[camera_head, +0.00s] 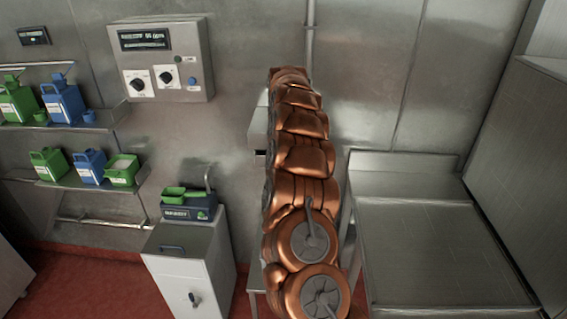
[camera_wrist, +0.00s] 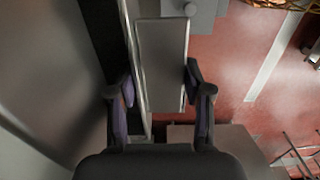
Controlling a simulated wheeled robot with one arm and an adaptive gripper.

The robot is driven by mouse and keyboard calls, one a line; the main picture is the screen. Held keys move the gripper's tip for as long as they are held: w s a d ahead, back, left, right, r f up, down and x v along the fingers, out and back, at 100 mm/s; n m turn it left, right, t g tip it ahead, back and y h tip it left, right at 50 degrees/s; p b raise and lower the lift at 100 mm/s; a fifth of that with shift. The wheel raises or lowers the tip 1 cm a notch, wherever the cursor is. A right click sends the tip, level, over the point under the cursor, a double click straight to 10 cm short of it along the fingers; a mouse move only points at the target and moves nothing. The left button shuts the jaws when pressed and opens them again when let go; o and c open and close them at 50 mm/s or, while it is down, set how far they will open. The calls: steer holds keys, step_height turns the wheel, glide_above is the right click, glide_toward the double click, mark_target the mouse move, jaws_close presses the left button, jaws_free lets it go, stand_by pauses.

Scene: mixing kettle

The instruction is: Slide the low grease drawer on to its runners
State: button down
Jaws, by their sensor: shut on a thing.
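In the wrist view my gripper (camera_wrist: 160,84) has a finger on each side of a long, flat grey metal piece, which I take to be the grease drawer (camera_wrist: 162,60). It is shut on this piece, which runs away from me between the fingertips. A narrow metal edge runs close along its left side, beside a dark gap. I cannot tell whether the drawer touches any runners. In the head view my copper-coloured arm hides the gripper and the drawer.
In the head view a steel table (camera_head: 440,250) stands right of my arm. A white cabinet (camera_head: 190,270) with a scale (camera_head: 187,208) stands left. Shelves (camera_head: 80,178) hold green and blue containers. A control box (camera_head: 162,58) hangs on the wall. Red floor shows in the wrist view (camera_wrist: 235,75).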

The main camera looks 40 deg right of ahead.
steer(key=shift+w+d+r, duration=0.1)
steer(key=shift+c, duration=2)
jaws_free()
steer(key=shift+r, duration=0.1)
steer(key=c, duration=0.4)
steer(key=shift+o, duration=0.6)
steer(key=shift+r, duration=0.1)
steer(key=shift+w+d+r, duration=0.1)
steer(key=shift+d+r, duration=0.05)
steer(key=shift+r, duration=2.25)
steer(key=shift+c, duration=0.7)
steer(key=shift+o, duration=1.1)
steer(key=shift+r, duration=0.95)
